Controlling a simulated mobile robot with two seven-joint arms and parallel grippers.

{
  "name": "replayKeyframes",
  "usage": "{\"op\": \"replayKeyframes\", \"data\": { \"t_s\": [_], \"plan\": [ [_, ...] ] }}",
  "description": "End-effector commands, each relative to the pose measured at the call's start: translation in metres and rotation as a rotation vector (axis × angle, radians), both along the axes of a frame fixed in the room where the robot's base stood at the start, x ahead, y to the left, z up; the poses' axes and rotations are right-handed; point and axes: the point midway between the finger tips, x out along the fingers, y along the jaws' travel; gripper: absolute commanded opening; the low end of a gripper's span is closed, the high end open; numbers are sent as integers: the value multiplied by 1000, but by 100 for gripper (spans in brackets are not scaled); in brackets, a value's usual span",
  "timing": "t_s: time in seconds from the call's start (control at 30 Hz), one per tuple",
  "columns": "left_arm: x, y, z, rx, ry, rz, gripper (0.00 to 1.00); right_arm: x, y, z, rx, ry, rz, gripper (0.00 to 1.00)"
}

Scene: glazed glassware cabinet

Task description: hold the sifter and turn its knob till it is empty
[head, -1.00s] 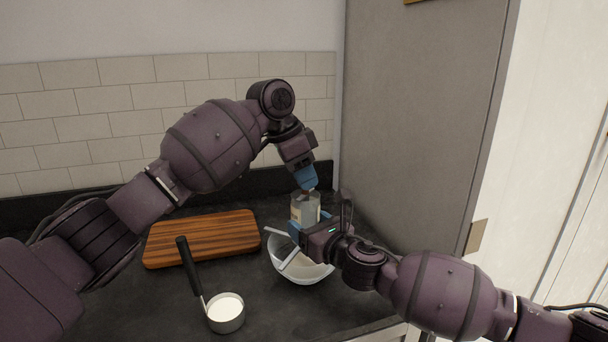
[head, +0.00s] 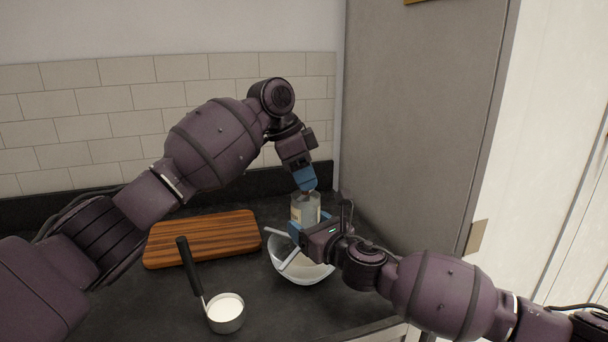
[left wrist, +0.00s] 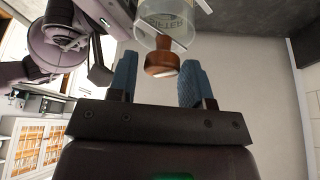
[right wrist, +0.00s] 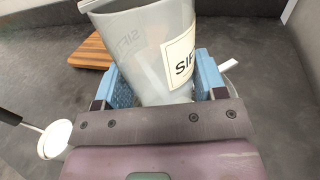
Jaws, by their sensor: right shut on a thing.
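The sifter's brown knob (left wrist: 162,62) is on the end facing my left gripper. My left gripper (head: 308,188) is above the sifter. In the left wrist view its fingers (left wrist: 158,65) are open around the knob, with a gap showing beside it. Powder shows in the bowl; the sifter's contents are hidden.
A measuring cup (head: 226,326) with a black handle holds white powder at the front of the dark counter. A striped wooden board (head: 200,240) lies left of the bowl. A tall grey panel (head: 420,120) stands close on the right, with a tiled wall behind.

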Motion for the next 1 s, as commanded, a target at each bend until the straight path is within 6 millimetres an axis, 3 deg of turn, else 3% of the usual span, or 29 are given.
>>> {"op": "replayKeyframes", "data": {
  "t_s": [0.1,0.47,1.0],
  "plan": [
    [0,0,0,1,0,1,60,0,0,0,0,1,0,34],
    [1,3,5,2,0,4,60,0,0,0,1,1,0,34],
    [-3,38,90,1,-1,3,60,0,0,0,1,1,0,34]
  ]
}}
